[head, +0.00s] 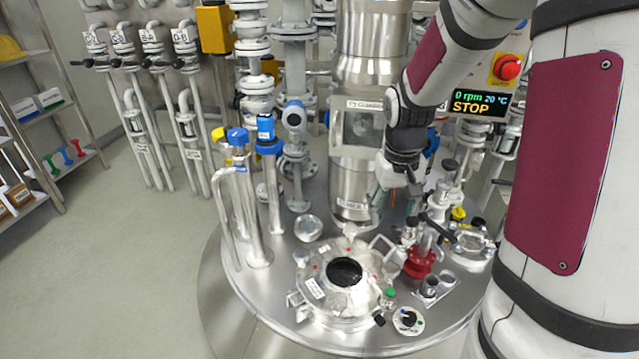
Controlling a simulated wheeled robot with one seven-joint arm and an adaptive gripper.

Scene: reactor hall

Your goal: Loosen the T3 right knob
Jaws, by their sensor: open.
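My gripper (393,193) hangs from my arm at the right of the head view, fingers downward, beside the steel column above the reactor lid. It is open, and nothing shows between its fingers. Below and to its right is a crowded group of lid fittings with a black knob (412,224), a red flanged fitting (419,262) and more dark caps. No T3 label is readable, so I cannot tell which part is the T3 right knob. My gripper and arm hide part of this area.
The round steel lid (262,300) carries an open manhole (344,271), blue-capped tubes (268,150) and a dial (408,320). A control display (482,103) reads STOP, near a red emergency button (507,67). Valved pipes stand behind. The floor at left is clear beside a shelf.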

